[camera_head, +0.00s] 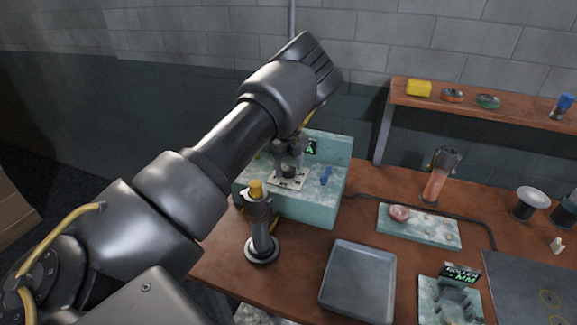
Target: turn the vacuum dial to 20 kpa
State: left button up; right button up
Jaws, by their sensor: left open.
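My left arm crosses from the lower left, and its left gripper (289,160) hangs down over the teal machine (307,207) at the back left of the bench. A pale dial plate (291,182) with dark marks lies on the machine's top. A dark knob seems to sit on the plate directly under the gripper; gripper and knob are hard to tell apart. The left gripper is open; I cannot tell whether its fingers touch the knob. The dial's setting is too small to read. My right gripper is out of view.
A burner-like stand with a yellow top (260,225) stands in front of the machine. A shelf (480,104) with small items is behind.

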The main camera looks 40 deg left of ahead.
aim_at(289, 168)
pick_arm(q)
notch_tip(289, 168, up, 11)
jog(key=b, duration=0.2)
jog(key=shift+f, duration=0.15)
dwell(0.5)
